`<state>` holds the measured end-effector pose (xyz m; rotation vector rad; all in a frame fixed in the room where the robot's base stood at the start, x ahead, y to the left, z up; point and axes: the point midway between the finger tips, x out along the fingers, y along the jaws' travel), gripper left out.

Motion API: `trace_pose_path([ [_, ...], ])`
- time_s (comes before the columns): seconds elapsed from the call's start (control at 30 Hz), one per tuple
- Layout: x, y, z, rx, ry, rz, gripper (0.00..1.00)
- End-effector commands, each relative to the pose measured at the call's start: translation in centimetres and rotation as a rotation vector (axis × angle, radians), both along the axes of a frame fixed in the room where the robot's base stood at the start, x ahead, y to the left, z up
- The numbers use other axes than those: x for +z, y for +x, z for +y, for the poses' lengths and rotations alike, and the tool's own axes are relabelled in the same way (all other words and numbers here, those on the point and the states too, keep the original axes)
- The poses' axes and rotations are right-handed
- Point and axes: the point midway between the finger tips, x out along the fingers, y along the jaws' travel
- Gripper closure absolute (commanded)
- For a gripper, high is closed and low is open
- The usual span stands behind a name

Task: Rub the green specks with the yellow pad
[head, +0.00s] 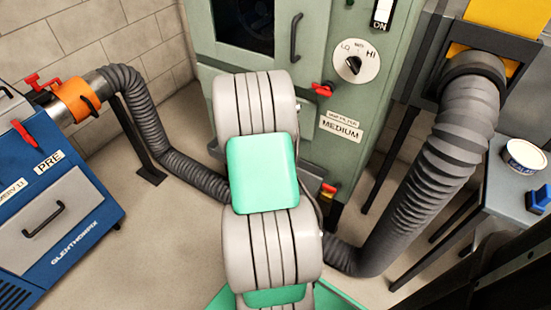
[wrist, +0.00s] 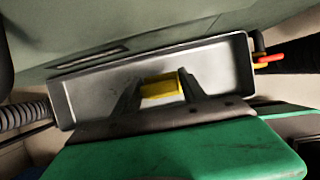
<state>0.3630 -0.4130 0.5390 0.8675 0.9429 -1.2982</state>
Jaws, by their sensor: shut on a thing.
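The yellow pad (wrist: 160,86) is held between the two dark fingers of my gripper (wrist: 161,80) in the wrist view. My gripper is shut on it. The pad is in front of a shallow pale grey tray or recess (wrist: 215,68) with a raised rim, at the foot of a grey-green body. I cannot tell whether the pad touches its surface. I can make out no green specks in either view. In the head view my own arm covers the middle, so the pad and gripper are hidden there.
A grey-green cabinet (head: 375,100) with a dial stands behind my arm. Ribbed hoses run at left (head: 160,130) and right (head: 440,160). A blue machine (head: 60,225) is at left. A side table (head: 490,203) at right holds a white tub (head: 524,157) and a blue object (head: 538,199).

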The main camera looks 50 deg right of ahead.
Motion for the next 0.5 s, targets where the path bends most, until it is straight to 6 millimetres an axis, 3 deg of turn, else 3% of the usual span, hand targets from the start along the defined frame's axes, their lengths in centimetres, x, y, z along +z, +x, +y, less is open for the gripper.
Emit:
trace_pose_path([
  [0.17,-0.9,-0.1,-0.2,0.012,0.0,0.001,0.82],
  [0.5,-5.2,-0.1,-0.1,0.009,0.001,0.001,0.82],
])
